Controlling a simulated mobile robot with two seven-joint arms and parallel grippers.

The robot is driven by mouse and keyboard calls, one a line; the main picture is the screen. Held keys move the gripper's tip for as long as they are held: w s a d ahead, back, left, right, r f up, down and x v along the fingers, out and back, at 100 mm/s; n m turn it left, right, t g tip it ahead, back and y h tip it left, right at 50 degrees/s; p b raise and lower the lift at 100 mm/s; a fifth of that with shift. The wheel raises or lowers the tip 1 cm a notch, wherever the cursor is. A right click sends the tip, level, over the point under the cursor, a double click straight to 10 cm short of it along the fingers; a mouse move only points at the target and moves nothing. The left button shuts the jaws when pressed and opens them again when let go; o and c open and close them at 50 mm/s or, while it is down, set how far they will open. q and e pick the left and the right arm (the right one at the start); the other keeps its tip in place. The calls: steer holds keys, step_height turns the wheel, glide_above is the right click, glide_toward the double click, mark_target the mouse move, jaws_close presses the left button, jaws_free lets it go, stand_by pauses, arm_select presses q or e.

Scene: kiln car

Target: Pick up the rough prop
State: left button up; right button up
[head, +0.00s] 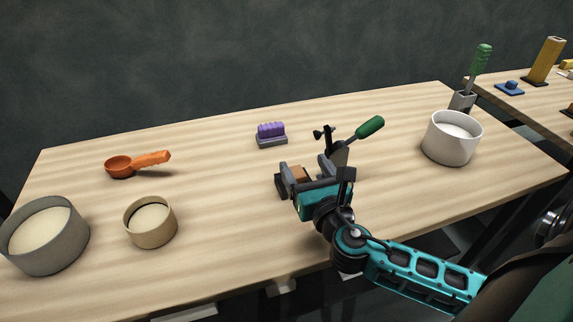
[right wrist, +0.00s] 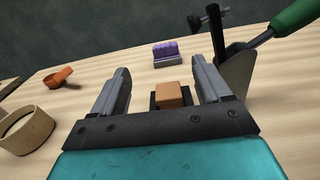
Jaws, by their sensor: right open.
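A small brown block (head: 298,173), the likeliest rough prop, sits on a dark base on the wooden table. In the right wrist view the brown block (right wrist: 173,95) shows between and just ahead of my finger bases, with its dark holder (right wrist: 155,100) partly visible. My right gripper (head: 305,170) is open, low over the table, with one finger on each side of the block's line. The fingers look apart from the block; exact contact cannot be told. My left gripper is not in view.
A green-handled tool (head: 369,127) stands close to the right of my right gripper. A purple ridged piece on a grey block (head: 272,140) lies behind. An orange scoop (head: 140,163), a tan bowl (head: 150,235), a grey bowl (head: 60,255) and a white pot (head: 450,150) stand around.

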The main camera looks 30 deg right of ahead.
steer(key=f+b, duration=0.1)
steer(key=f, duration=0.1)
steer(key=f+b, duration=0.1)
steer(key=f, duration=0.2)
steer(key=f+b, duration=0.1)
steer(key=f, duration=0.1)
steer(key=shift+w+d+f+b, duration=0.1)
steer(key=shift+w+f+b, duration=0.15)
steer(key=shift+f+b, duration=0.1)
steer(key=shift+w+d+r, duration=0.1)
steer(key=shift+w, duration=0.55)
steer(key=shift+w+d, duration=0.15)
steer(key=shift+w, duration=0.45)
steer(key=x, duration=0.5)
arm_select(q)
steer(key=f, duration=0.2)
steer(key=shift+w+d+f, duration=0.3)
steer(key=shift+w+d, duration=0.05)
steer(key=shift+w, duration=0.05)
arm_select(e)
steer(key=shift+c, duration=0.3)
